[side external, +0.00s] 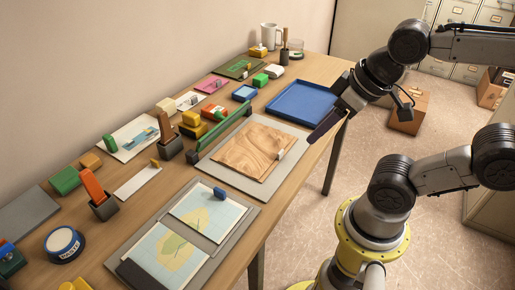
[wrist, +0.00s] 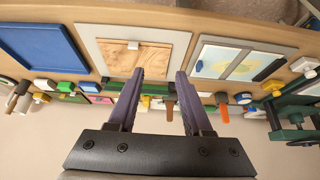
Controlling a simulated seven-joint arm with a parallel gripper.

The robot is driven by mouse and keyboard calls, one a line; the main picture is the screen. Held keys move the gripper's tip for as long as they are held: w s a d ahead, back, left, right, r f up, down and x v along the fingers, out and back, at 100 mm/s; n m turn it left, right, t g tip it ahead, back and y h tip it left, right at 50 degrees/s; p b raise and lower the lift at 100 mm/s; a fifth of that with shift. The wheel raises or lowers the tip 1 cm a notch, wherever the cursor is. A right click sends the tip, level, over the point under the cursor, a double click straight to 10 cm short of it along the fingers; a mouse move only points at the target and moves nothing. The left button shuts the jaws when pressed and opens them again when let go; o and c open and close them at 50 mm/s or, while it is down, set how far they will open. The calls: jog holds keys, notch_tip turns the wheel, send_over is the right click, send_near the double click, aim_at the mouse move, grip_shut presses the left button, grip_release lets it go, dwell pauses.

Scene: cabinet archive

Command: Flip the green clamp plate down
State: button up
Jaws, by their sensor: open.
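The green clamp plate (side external: 225,127) is a long narrow green bar, raised along the wall-side edge of a grey base board (side external: 225,178). A wood-grain sheet (side external: 258,150) lies on that board with a small pale block (side external: 281,154) on it. In the wrist view, the green plate (wrist: 155,89) shows as a strip between and beyond my fingers, beside the wood-grain sheet (wrist: 124,60). My gripper (side external: 317,136) is above the table's near edge, across the board from the plate and apart from it. In the wrist view, my gripper (wrist: 160,72) is open and empty.
A blue tray (side external: 302,103) lies right of the board. A map board (side external: 190,235) lies to its left. Wall-side clutter includes a red block (side external: 213,112), a yellow block (side external: 191,119), a dark holder with a brown handle (side external: 168,133) and another with an orange handle (side external: 97,192).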

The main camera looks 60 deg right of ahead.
jog(key=shift+s+r, duration=0.1)
jog(key=shift+r, duration=0.05)
jog(key=c, duration=0.5)
jog(key=r, duration=0.1)
jog(key=w+r, duration=0.1)
jog(key=r, duration=0.1)
jog(key=shift+w+r, duration=0.4)
grip_shut()
jog(key=w+d+r+g, duration=0.1)
jog(key=w+r, duration=0.3)
jog(key=w, duration=0.5)
jog(key=w+r, duration=0.4)
jog(key=w, duration=0.4)
jog(key=w+d+f+g, duration=0.3)
jog(key=w+f, duration=0.8)
jog(key=w, duration=0.5)
jog(key=shift+f, duration=0.3)
